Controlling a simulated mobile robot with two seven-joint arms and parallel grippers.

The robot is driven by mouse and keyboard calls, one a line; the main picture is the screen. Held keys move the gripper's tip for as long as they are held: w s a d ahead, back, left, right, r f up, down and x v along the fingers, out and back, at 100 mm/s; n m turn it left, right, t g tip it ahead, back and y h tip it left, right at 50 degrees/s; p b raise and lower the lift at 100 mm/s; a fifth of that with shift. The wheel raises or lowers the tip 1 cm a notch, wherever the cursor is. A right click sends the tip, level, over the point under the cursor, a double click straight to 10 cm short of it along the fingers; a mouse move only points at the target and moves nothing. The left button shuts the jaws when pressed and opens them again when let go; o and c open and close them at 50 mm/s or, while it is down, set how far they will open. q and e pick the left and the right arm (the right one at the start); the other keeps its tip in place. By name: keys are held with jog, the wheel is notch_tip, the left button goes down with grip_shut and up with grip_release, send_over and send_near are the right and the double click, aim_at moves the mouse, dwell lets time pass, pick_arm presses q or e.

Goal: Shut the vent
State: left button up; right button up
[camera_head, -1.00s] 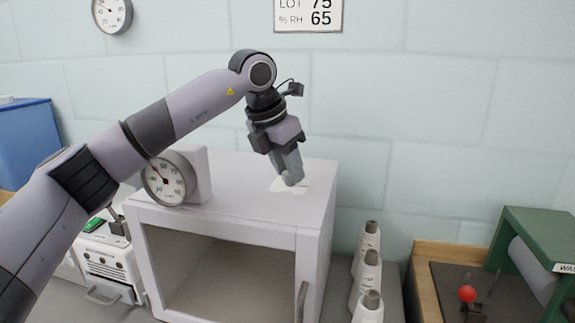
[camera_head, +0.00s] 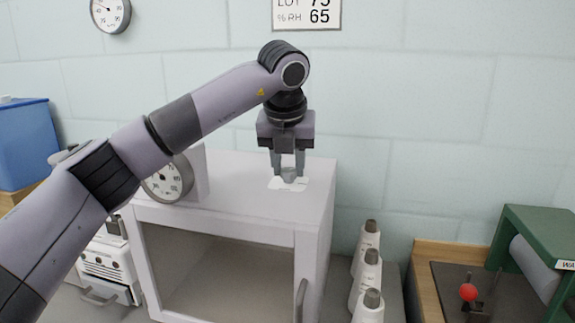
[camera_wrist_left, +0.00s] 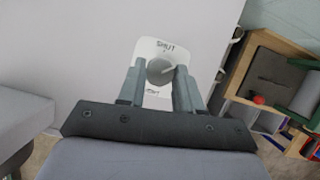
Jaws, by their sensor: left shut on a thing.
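The vent knob (camera_head: 289,174) is a small grey round knob on a white label plate (camera_head: 301,184) on top of the white cabinet (camera_head: 240,190). In the left wrist view the knob (camera_wrist_left: 160,70) sits between my fingers, and the plate (camera_wrist_left: 150,47) reads "SHUT" at its far edge; the word at its near edge is too small to read surely. My left gripper (camera_head: 288,172) points straight down and is shut on the knob. It also shows in the left wrist view (camera_wrist_left: 160,85). My right gripper is not in view.
A round dial gauge (camera_head: 167,180) stands on the cabinet's left. Several thread cones (camera_head: 369,273) stand right of the cabinet. A green-framed device (camera_head: 535,250) and a red ball (camera_head: 468,292) are farther right. A blue bin (camera_head: 25,145) is at the left.

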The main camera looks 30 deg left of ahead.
pick_arm(q)
jog(key=n, duration=0.2)
jog(key=n+y, duration=0.1)
jog(key=n, duration=0.1)
jog(key=shift+w+d+r+n+g+y, duration=0.1)
jog(key=shift+d+n+g+y, duration=0.05)
jog(key=shift+n+g+y, duration=0.2)
jog(key=shift+w+n+g+y+p, duration=0.1)
jog(key=shift+n+g+y+p, duration=0.3)
jog(key=shift+n, duration=0.9)
jog(key=shift+w+n+g+y+p, duration=0.15)
jog(key=shift+n+g+p, duration=0.25)
jog(key=shift+n, duration=0.85)
jog(key=shift+s, duration=0.1)
jog(key=o, duration=1)
jog(key=shift+o, duration=0.2)
jog(key=w+v, duration=0.1)
jog(key=v, duration=0.6)
jog(key=shift+s, duration=0.45)
